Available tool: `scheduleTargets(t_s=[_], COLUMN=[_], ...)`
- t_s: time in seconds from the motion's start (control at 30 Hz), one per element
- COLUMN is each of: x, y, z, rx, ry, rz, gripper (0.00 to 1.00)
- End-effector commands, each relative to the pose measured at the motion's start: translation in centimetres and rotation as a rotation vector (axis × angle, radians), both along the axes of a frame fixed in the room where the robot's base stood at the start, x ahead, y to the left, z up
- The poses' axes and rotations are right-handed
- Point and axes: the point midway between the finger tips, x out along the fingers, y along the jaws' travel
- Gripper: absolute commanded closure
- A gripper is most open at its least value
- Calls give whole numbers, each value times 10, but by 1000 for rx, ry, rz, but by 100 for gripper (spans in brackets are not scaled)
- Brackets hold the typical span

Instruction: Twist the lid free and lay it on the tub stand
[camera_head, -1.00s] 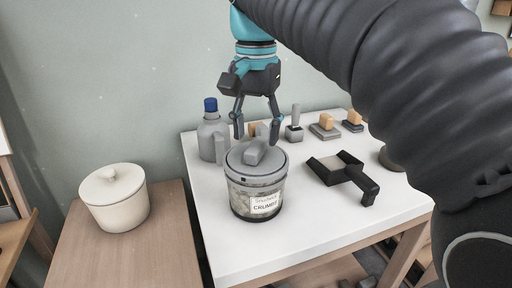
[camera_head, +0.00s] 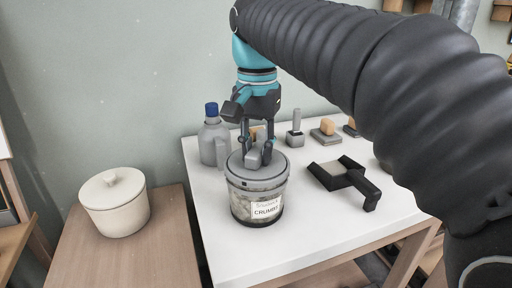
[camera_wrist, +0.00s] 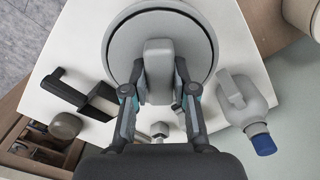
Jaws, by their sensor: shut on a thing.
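A clear tub (camera_head: 257,205) with a "CRUMBS"-like label stands near the left edge of the white table. Its grey round lid (camera_head: 270,172) sits on top, with a raised bar handle (camera_wrist: 158,62) across it. My gripper (camera_head: 257,158) points down over the lid, and its fingers are shut on the handle. In the wrist view my gripper (camera_wrist: 160,92) has one finger on each side of the handle, and the lid (camera_wrist: 196,45) fills the upper middle. I cannot tell which surface is the tub stand.
A grey bottle with a blue cap (camera_head: 210,137) stands behind the tub. A black dustpan-like tool (camera_head: 345,179) lies to its right. Small blocks and brushes line the table's back. A cream lidded pot (camera_head: 116,205) stands on a lower wooden surface (camera_head: 110,262) at left, with bare room in front.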

Motion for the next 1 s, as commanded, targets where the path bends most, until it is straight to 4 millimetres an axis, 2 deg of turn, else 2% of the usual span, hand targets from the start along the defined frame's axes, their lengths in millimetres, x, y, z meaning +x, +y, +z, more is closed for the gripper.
scheduleTargets(t_s=[0.03,0.07,0.27,0.63,1.0], x=[0,0,0,0,0], y=[0,0,0,0,0], z=[-1,-1,0,-2,-4], rx=[-1,0,-1,-2,-2], ry=[1,2,3,5,7], rz=[0,0,46,377,412], gripper=[94,100,100,100,100])
